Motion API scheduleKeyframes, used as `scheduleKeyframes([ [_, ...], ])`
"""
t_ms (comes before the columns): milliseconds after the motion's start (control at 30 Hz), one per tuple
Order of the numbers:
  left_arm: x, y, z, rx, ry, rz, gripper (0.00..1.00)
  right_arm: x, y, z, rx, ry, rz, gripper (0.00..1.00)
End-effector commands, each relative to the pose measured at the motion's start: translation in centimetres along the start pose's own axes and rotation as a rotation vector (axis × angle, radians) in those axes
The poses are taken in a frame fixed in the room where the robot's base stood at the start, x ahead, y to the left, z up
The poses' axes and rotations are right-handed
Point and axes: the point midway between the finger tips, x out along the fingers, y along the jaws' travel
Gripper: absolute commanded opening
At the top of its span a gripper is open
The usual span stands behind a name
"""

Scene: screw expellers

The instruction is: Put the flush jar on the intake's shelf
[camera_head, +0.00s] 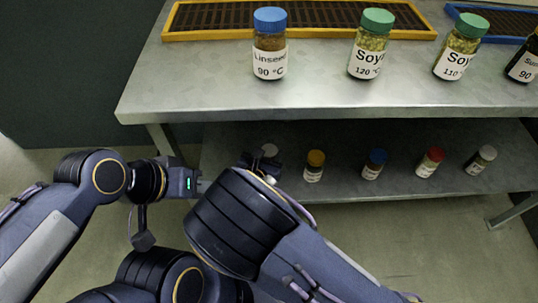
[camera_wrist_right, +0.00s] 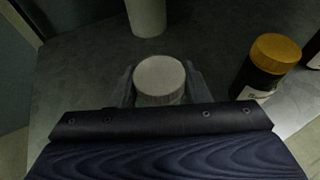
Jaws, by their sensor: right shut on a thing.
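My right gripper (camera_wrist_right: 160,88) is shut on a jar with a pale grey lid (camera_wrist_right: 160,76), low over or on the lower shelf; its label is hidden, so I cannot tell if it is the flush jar. In the head view the right gripper (camera_head: 262,165) is partly hidden behind my own arm, with the pale lid (camera_head: 269,149) just beyond it. My left gripper (camera_head: 200,185) is in front of the shelf's left end, apart from the jars; its fingers are too unclear to judge.
On the lower shelf (camera_head: 230,184) stand jars with yellow (camera_head: 315,160), blue (camera_head: 375,160), red (camera_head: 432,158) and white (camera_head: 484,155) lids. A pale cylinder (camera_wrist_right: 146,15) stands beyond the held jar. The upper top (camera_head: 200,92) carries labelled jars, including linseed (camera_head: 269,45), and a yellow-rimmed tray (camera_head: 208,34).

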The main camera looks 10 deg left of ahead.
Motion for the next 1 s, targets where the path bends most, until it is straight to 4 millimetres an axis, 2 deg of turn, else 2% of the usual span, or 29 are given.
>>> scheduleKeyframes([
  [367, 0.4, -0.2, 0.2, 0.000, 0.000, 0.000, 0.36, 0.2, 0.0, -0.4, 0.003, -0.002, 0.001, 0.08],
  [400, 0.3, -0.1, 0.1, 0.000, 0.000, 0.000, 0.36, 0.1, 0.0, -0.3, 0.002, -0.001, 0.001, 0.46],
  [533, 0.2, -0.1, 0.1, 0.000, 0.000, 0.000, 0.36, 0.1, 0.0, -0.3, 0.002, 0.000, 0.001, 0.63],
  [867, -0.1, 0.1, -0.1, 0.000, 0.000, 0.000, 0.36, -0.1, 0.0, 0.2, 0.002, -0.001, 0.001, 0.64],
  [1000, -0.8, 0.3, -0.4, 0.000, 0.000, 0.000, 0.36, -1.9, 0.1, 0.3, 0.001, 0.001, 0.005, 0.64],
])
